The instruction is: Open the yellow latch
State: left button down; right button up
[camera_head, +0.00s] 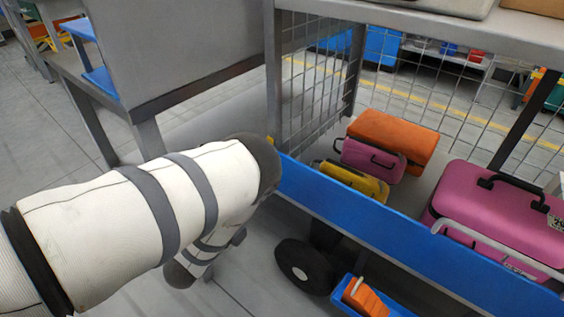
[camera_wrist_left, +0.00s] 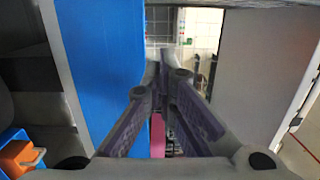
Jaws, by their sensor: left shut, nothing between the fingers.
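A small yellow piece (camera_head: 270,140), perhaps the latch, shows at the left end of the blue side panel (camera_head: 385,235), by the cart's corner post. My left wrist covers most of that spot. I cannot tell the latch's position. In the left wrist view the latch cannot be made out. My left gripper (camera_wrist_left: 165,62) is shut and empty there, its fingertips together beside the blue panel (camera_wrist_left: 102,70). In the head view my left arm hides its fingers. My right gripper is in neither view.
The wire-sided cart holds an orange suitcase (camera_head: 395,137), a pink bag (camera_head: 368,160), a yellow bag (camera_head: 352,180) and a large pink suitcase (camera_head: 490,205). A blue bin (camera_head: 345,296) with orange contents sits below the panel. A grey post (camera_head: 272,70) stands close to my wrist.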

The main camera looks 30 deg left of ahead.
pick_arm(q)
jog(key=w+a+b, duration=0.2)
jog(key=w+a, duration=0.2)
jog(key=w, duration=0.6)
jog(key=shift+w, duration=0.2)
jog(key=shift+a, duration=0.1)
jog(key=shift+w+a+r+p, duration=0.15)
jog(key=shift+a+r, duration=0.1)
jog(key=shift+a, duration=0.25)
jog(key=shift+a+r+p, duration=0.15)
jog(key=shift+a+r, duration=0.05)
jog(key=shift+a, duration=0.25)
